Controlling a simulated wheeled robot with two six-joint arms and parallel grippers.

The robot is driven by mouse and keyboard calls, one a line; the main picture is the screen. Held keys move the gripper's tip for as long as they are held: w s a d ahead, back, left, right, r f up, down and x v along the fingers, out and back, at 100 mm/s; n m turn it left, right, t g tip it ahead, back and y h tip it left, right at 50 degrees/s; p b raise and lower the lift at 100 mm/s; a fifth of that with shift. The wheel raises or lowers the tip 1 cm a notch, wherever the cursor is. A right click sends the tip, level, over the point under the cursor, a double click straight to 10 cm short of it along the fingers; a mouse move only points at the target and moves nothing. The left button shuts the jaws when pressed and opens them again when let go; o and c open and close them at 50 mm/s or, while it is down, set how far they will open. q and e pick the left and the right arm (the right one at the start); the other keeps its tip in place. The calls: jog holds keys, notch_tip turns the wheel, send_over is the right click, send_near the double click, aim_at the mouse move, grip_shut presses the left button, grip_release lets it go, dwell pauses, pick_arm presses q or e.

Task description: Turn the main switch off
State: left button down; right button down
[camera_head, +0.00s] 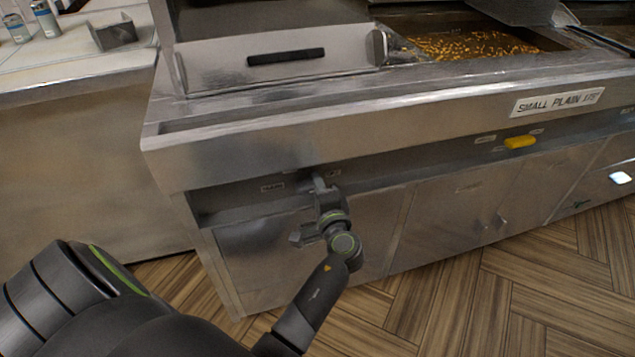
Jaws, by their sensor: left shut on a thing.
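My left gripper (318,186) reaches up to the recessed front panel of the steel frying range (380,112). It is shut at a spot between small labels on the panel. The main switch appears to be what it holds; the jaws hide nearly all of it, so its position cannot be read. My right gripper is not in view.
A yellow handle (520,142) sits further right on the same panel, between small labels. A fryer basin with golden food (470,45) is above. Cabinet doors (450,215) lie below the panel. A counter with cans (45,18) stands at left. The wooden floor (520,290) is clear.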

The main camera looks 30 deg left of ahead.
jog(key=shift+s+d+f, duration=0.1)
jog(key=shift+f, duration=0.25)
pick_arm(q)
jog(key=shift+m, duration=0.3)
jog(key=c, duration=1.3)
grip_release()
jog(key=shift+f, duration=0.1)
